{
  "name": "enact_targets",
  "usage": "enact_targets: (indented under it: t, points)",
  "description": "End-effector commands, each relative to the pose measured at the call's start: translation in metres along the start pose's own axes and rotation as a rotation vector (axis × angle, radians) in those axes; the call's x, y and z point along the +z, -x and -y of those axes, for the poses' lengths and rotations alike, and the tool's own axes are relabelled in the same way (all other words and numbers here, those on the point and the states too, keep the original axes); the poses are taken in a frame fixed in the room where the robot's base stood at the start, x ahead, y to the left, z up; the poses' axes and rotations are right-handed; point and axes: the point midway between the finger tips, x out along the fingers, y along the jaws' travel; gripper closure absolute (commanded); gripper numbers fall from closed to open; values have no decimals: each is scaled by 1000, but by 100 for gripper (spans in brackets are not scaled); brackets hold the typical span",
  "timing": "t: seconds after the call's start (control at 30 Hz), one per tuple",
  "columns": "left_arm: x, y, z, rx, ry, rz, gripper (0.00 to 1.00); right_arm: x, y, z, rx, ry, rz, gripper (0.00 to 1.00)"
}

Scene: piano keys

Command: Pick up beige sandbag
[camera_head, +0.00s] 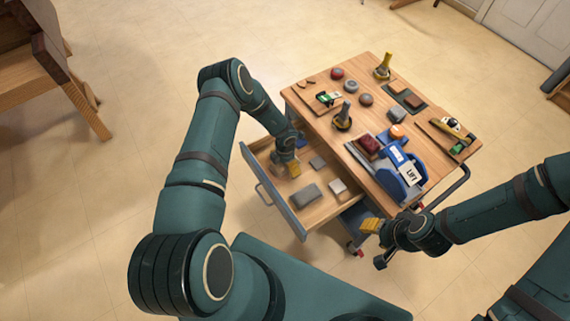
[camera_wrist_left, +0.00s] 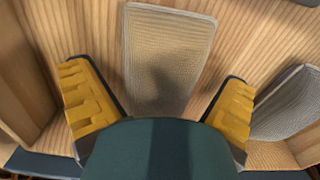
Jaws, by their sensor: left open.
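The open drawer (camera_head: 271,208) holds several small bags. One is pale beige-grey (camera_head: 338,186), one is a larger dark grey bag (camera_head: 304,195), and one is a small grey bag (camera_head: 317,162). My left gripper (camera_head: 290,168) points down into the drawer's back left part. In the left wrist view, my left gripper (camera_wrist_left: 160,105) is open, its yellow fingers on either side of a beige-grey woven bag (camera_wrist_left: 165,60), with nothing held. I cannot tell which head-view bag this is. A greyer bag (camera_wrist_left: 285,105) lies at right. My right gripper (camera_head: 371,225) hangs beside the cart's front, its jaw opening unclear.
The wooden cart top (camera_head: 318,117) above the drawer carries several tools, round pieces and a blue box (camera_head: 402,172). The drawer walls stand close around my left gripper. The floor (camera_head: 110,200) at left is clear.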

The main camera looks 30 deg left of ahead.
Motion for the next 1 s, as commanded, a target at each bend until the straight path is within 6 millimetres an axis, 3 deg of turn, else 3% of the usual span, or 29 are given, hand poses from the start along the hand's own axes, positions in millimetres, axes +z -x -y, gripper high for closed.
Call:
enact_targets:
  t: [0.13, 0.3, 0.37, 0.67, 0.77, 1.0]
  points:
    - [0, 1, 0, 1, 0, 0, 4, 0, 1, 0, 0, 0, 0, 53]
    - [0, 1, 0, 1, 1, 0, 63, 0, 1, 0, 0, 0, 0, 53]
    - [0, 1, 0, 1, 1, 0, 81, 0, 1, 0, 0, 0, 0, 53]
    - [0, 4, -1, 1, 1, 1, 81, 0, 2, 1, 0, 0, 0, 53]
    - [1, 15, -2, 2, 3, 2, 81, 0, 4, 2, 0, 0, 1, 53]
    - [0, 61, -2, 2, 2, 2, 81, 1, 16, 6, 0, -1, 7, 53]
